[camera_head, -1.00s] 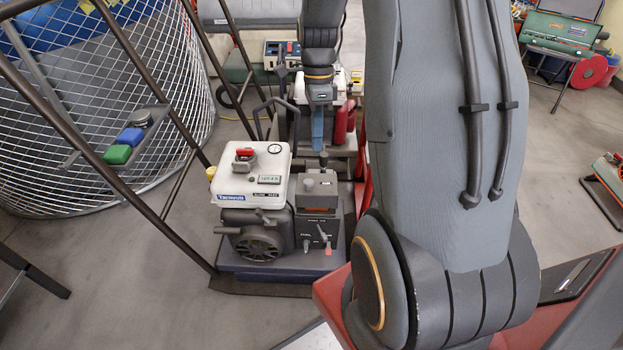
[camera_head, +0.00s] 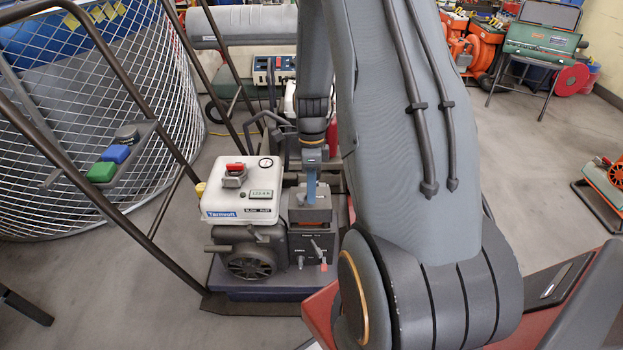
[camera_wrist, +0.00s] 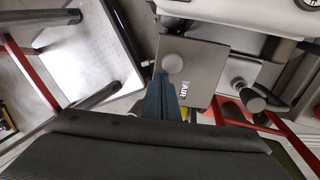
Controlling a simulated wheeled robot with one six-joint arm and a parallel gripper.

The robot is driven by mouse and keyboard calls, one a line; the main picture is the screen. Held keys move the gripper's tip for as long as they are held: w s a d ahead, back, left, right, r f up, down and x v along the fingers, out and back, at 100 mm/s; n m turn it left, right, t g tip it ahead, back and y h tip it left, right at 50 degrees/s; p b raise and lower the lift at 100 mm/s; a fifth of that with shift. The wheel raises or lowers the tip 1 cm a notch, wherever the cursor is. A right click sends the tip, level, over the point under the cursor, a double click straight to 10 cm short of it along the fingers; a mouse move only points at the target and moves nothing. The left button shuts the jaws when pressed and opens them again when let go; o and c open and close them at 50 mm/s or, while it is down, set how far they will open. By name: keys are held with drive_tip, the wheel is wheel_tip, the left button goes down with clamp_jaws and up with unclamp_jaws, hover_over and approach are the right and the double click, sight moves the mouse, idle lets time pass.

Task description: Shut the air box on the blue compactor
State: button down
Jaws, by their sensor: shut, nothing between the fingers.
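The blue compactor (camera_head: 262,290) stands ahead in the head view, with a white tank on its engine and a dark blue base. Its grey air box (camera_head: 322,214) sits right of the tank; an orange band shows below its grey lid. In the wrist view the lid (camera_wrist: 205,62) is marked AIR and carries a round knob (camera_wrist: 173,64); a bit of yellow and red shows at its edge. My gripper (camera_head: 311,202) is shut and empty, its blue fingers pointing down over the box. In the wrist view the fingertips (camera_wrist: 160,78) overlap the lid's edge near the knob; I cannot tell whether they touch.
The white tank (camera_head: 238,190) with a red cap stands close left of the air box. A dark handle frame (camera_head: 137,222) rises on the left, before a wire mesh cage (camera_head: 30,200). Another machine stands behind. Floor (camera_head: 520,200) is clear to the right.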

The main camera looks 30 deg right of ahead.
sight(312, 209)
drive_tip(key=shift+s+a+f, duration=0.1)
drive_tip(key=shift+f, duration=0.55)
drive_tip(key=shift+s+a+f+p, duration=0.5)
drive_tip(key=shift+s+f+p, duration=0.25)
drive_tip(key=shift+s, duration=0.15)
drive_tip(key=shift+s+a+f, duration=0.25)
drive_tip(key=shift+f, duration=0.35)
wheel_tip(312, 209, up, 14)
drive_tip(key=p, duration=0.4)
